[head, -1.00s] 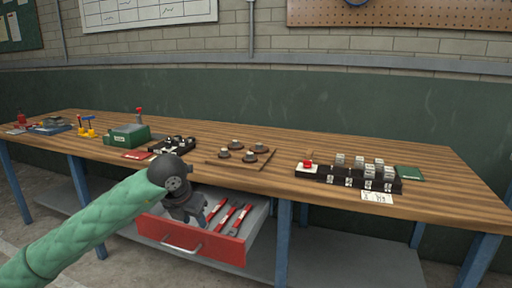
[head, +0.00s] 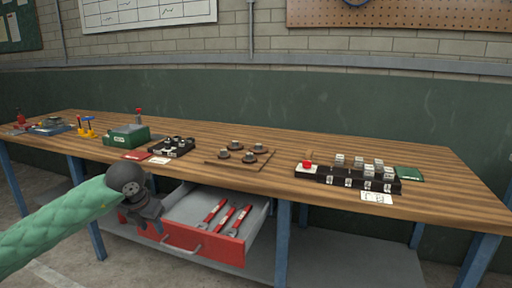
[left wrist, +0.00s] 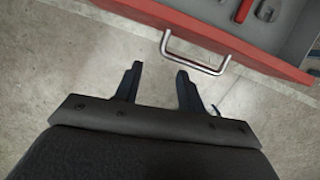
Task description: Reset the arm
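My left arm (head: 60,225) comes in from the left in a green quilted sleeve. Its gripper (head: 152,226) hangs in front of the left part of the open red drawer (head: 215,247) under the bench. In the left wrist view the two dark fingers (left wrist: 158,88) stand apart with only bare floor between them. The drawer's metal handle (left wrist: 195,52) is just beyond the fingertips there, not gripped. My right gripper is in neither view.
Several red-handled tools (head: 239,221) lie in the drawer. The wooden bench (head: 290,150) carries a green box (head: 127,136), a board with dark round pieces (head: 240,153), and a black rack of grey blocks (head: 345,180). Blue legs (head: 283,230) stand below. Floor at the left front is clear.

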